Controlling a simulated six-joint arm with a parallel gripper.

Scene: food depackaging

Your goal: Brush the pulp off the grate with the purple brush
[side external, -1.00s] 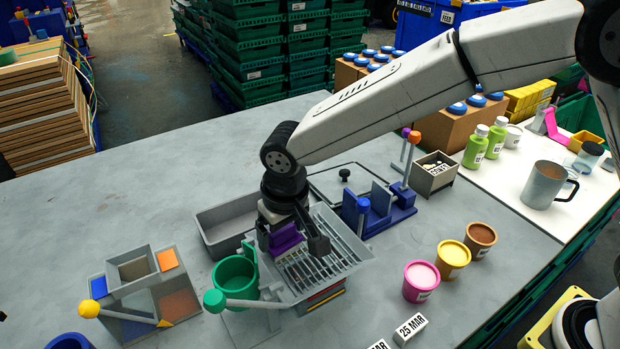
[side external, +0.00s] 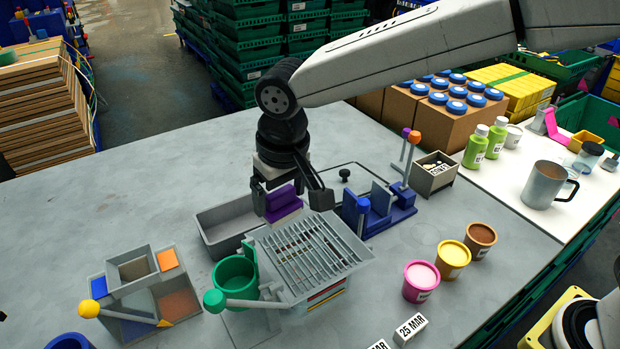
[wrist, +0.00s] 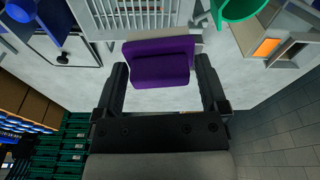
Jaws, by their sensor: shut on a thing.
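The purple brush (side external: 282,201) is held in my gripper (side external: 290,196), above the back edge of the grate and near the grey tray. In the wrist view the brush (wrist: 160,62) sits between the two fingers of my gripper (wrist: 160,80). The grate (side external: 312,250) is a grey slatted top on a box, with its bars fully uncovered in the side view. Part of the grate (wrist: 130,15) also shows at the top of the wrist view. I cannot make out clear pulp on the bars at this size.
A green cup (side external: 235,279) with a green-knobbed handle stands at the grate's left. A grey tray (side external: 212,240) lies behind it. A blue fixture (side external: 380,212) stands at the right, and pink, yellow and brown tubs (side external: 421,283) stand front right. The table's back left is clear.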

